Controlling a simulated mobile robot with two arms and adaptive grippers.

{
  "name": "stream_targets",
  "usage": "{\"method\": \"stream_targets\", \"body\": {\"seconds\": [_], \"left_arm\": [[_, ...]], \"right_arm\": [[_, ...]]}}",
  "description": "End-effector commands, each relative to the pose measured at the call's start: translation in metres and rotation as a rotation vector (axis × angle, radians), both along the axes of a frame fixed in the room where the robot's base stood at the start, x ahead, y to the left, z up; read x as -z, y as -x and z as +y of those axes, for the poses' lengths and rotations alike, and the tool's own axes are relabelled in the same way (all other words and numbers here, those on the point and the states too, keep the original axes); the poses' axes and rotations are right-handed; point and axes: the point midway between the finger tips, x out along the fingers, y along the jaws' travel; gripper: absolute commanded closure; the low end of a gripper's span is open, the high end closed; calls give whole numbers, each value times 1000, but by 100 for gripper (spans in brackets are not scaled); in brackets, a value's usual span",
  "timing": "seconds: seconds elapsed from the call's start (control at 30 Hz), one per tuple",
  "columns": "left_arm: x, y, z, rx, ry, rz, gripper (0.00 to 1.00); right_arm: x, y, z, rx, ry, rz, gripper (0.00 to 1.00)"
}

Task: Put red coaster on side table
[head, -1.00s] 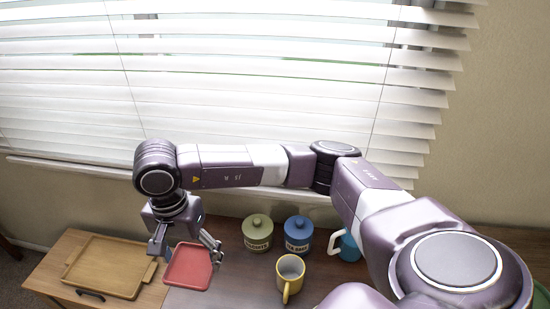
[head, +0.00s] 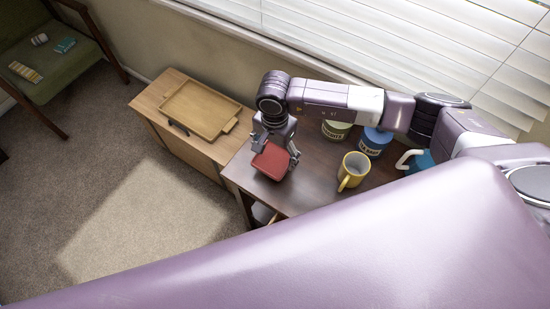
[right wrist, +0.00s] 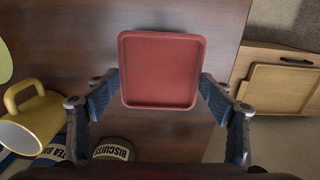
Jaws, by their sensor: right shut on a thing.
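The red coaster (head: 271,161) is a square with a raised rim, near the left edge of the dark desk (head: 305,195). My right gripper (head: 277,152) is shut on it. In the right wrist view the fingers grip the coaster (right wrist: 160,68) at its two sides, with the desk surface behind it. Whether it hangs clear of the desk is hard to tell. The side table (head: 150,99) is the lower light-wood one left of the desk. My left gripper is not in view.
A wooden tray (head: 200,110) takes up much of the side table's top, leaving narrow bare strips. A yellow mug (head: 354,170), a green canister (head: 335,130), a blue canister (head: 375,141) and a teal mug (head: 420,161) stand on the desk. A green chair (head: 45,60) is far left.

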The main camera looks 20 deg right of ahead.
Motion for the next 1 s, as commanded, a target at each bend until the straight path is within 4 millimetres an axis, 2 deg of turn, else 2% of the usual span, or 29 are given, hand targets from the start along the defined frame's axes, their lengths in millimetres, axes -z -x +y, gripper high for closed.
{"method": "stream_targets", "body": {"seconds": [0.27,0.7,0.73,0.87,1.0], "left_arm": [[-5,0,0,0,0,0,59],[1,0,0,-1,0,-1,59],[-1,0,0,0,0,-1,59],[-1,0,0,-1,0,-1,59],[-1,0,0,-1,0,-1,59]], "right_arm": [[37,1,0,0,0,3,49],[45,1,0,0,1,1,49],[43,1,0,0,1,1,22],[43,1,0,0,1,1,8],[43,1,0,0,1,1,8]]}}
